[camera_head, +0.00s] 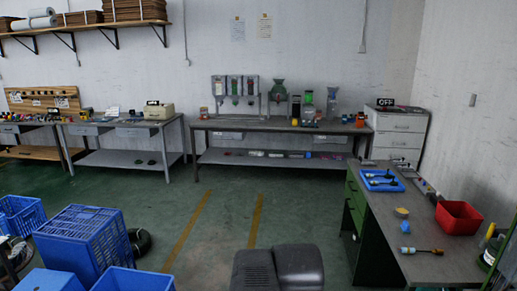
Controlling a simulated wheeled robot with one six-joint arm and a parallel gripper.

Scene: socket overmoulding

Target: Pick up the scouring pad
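A small yellow piece (401,212), which may be the scouring pad, lies on the grey top of the right-hand workbench (420,270). It is too small for me to make out its surface. It sits in front of a blue tray and to the left of a red bin. My gripper does not show in this view, so I cannot see whether it is open or shut.
Near the yellow piece are a tool with a dark shaft (426,251), a blue tray (382,180) holding tools, and a red bin (458,217). Blue crates (88,242) stand at the lower left. The green floor (225,225) in the middle is clear.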

